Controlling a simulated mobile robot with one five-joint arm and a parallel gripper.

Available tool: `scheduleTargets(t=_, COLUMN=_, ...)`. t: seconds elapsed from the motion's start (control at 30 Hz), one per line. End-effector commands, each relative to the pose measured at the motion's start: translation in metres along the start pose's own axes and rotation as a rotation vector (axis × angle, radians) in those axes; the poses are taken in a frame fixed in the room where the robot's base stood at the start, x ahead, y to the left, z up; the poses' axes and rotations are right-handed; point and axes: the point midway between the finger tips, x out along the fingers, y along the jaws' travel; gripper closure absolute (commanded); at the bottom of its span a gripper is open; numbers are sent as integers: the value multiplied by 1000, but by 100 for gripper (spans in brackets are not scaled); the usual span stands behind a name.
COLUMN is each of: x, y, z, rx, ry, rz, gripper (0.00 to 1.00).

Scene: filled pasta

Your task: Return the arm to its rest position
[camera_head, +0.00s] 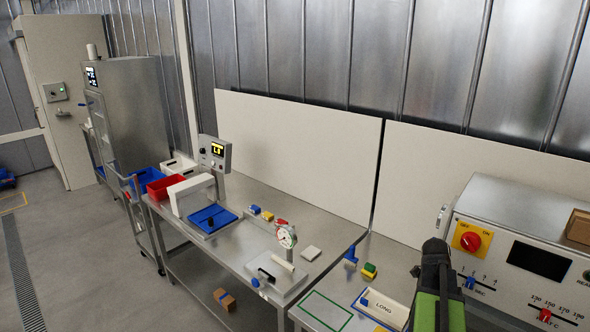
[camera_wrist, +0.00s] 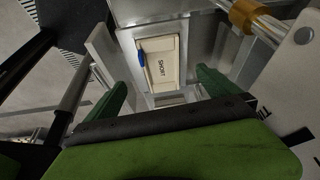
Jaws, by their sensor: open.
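My arm (camera_head: 437,290), black and green, stands upright at the lower right of the head view, in front of the white control panel; its fingertips cannot be made out there. In the wrist view my gripper (camera_wrist: 163,82) shows its two green fingers spread well apart, with nothing between them touching them. Beyond the fingers lies a cream tray (camera_wrist: 168,72) labelled SHORT, with a blue tab on its left edge. It sits in a metal surround, apart from the fingers.
A control panel (camera_head: 530,262) with a red knob and sliders stands close to the right of my arm. A tray (camera_head: 385,306) labelled LONG lies on the bench to its left. A dial gauge (camera_head: 287,237) and a blue board (camera_head: 207,219) stand farther left on the steel table (camera_head: 248,208).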

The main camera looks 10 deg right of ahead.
Motion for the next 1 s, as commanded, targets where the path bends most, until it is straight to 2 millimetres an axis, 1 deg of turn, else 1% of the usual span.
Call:
scheduleTargets(t=0.03, x=10, y=6, z=44, rx=-61, ry=-1, rz=-25, gripper=0)
scheduleTargets(t=0.07, x=10, y=11, z=70, rx=-100, ry=-3, rz=-40, gripper=0)
scheduleTargets(t=0.1, x=9, y=22, z=105, rx=-154, ry=-12, rz=-60, gripper=0)
scheduleTargets(t=0.17, x=8, y=41, z=155, rx=-242, ry=-33, rz=-86, gripper=0)
scheduleTargets(t=0.2, x=7, y=57, z=187, rx=-327, ry=-49, rz=-103, gripper=0)
scheduleTargets(t=0.27, x=6, y=83, z=233, rx=-492, ry=-75, rz=-129, gripper=0)
scheduleTargets(t=0.3, x=7, y=103, z=262, rx=-622, ry=-92, rz=-147, gripper=0)
scheduleTargets(t=0.37, x=8, y=136, z=303, rx=-850, ry=-119, rz=-177, gripper=0)
scheduleTargets(t=0.4, x=9, y=160, z=329, rx=-1025, ry=-138, rz=-201, gripper=0)
scheduleTargets(t=0.47, x=10, y=196, z=362, rx=-1321, ry=-166, rz=-244, gripper=0)
scheduleTargets(t=0.5, x=8, y=214, z=375, rx=-1504, ry=-181, rz=-273, gripper=0)
scheduleTargets(t=0.53, x=6, y=224, z=381, rx=-1629, ry=-192, rz=-296, gripper=0)
scheduleTargets(t=0.6, x=0, y=234, z=384, rx=-1875, ry=-209, rz=-347, gripper=0)
scheduleTargets(t=0.7, x=-3, y=241, z=389, rx=-2150, ry=-214, rz=-416, gripper=0)
scheduleTargets(t=0.8, x=-5, y=242, z=392, rx=-2325, ry=-195, rz=-462, gripper=0)
scheduleTargets(t=0.83, x=-5, y=242, z=392, rx=-2357, ry=-188, rz=-469, gripper=0)
scheduleTargets(t=0.9, x=-5, y=241, z=392, rx=-2404, ry=-177, rz=-479, gripper=0)
scheduleTargets(t=1.0, x=-5, y=241, z=391, rx=-2419, ry=-173, rz=-481, gripper=0)
